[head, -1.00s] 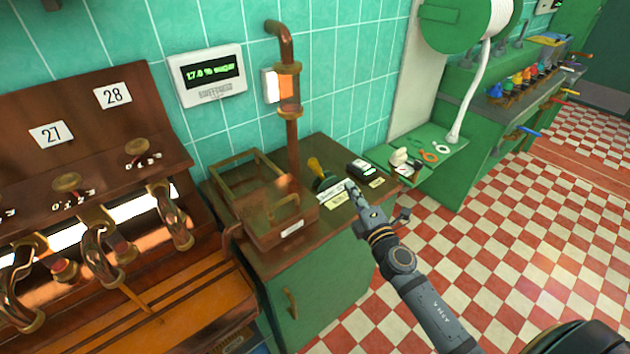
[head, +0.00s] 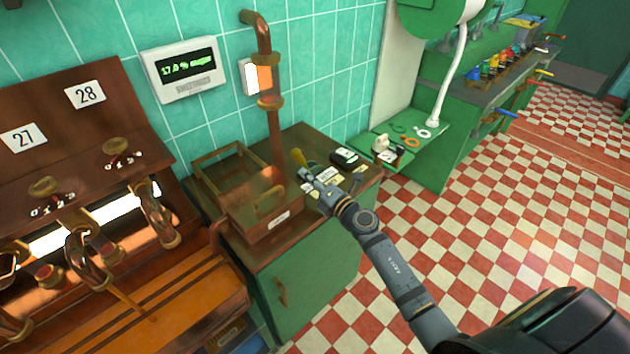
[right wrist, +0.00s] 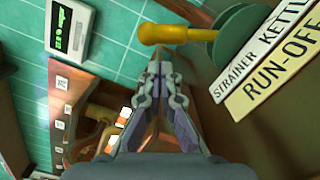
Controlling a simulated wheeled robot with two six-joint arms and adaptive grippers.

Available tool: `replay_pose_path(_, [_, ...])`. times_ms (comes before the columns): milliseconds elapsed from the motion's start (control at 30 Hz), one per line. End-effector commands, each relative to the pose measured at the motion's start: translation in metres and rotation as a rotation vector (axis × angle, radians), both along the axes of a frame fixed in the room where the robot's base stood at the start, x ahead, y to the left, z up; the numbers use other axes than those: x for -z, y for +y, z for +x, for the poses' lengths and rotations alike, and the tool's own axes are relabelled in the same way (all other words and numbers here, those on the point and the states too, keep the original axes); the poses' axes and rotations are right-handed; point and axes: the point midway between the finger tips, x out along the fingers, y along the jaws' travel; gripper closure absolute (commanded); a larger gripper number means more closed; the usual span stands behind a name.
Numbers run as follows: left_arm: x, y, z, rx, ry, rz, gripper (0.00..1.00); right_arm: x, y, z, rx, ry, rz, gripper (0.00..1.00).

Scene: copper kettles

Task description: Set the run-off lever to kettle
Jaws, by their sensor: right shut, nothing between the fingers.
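The run-off lever has a yellow handle (head: 298,158) on a round green base; it stands on the counter behind the copper box. In the right wrist view the yellow handle (right wrist: 178,34) lies just past my fingertips, pointing left from the green base (right wrist: 238,38). My left gripper is not in view.
A copper box (head: 262,212) with a handle and an upright copper pipe (head: 272,120) stand left of the lever. A small black-and-white device (head: 345,157) sits to its right. A wall display (head: 186,70) reads 17.0 % sugar. The checkered floor (head: 480,230) is clear.

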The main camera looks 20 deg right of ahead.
Motion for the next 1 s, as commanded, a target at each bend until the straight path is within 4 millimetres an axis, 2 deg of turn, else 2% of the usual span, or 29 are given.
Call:
replay_pose_path(100, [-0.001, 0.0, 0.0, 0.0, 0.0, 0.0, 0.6, -0.001, 0.007, 0.02, -0.001, -0.001, 0.001, 1.0])
replay_pose_path(300, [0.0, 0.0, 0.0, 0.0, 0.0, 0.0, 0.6, 0.0, 0.012, 0.037, 0.0, 0.0, 0.0, 1.0])
replay_pose_path(733, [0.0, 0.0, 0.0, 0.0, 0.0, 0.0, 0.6, -0.001, 0.012, 0.039, 0.0, 0.001, 0.002, 1.0])
replay_pose_path(1000, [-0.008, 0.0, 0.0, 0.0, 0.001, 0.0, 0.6, -0.005, 0.008, 0.041, 0.0, 0.02, 0.05, 1.0])
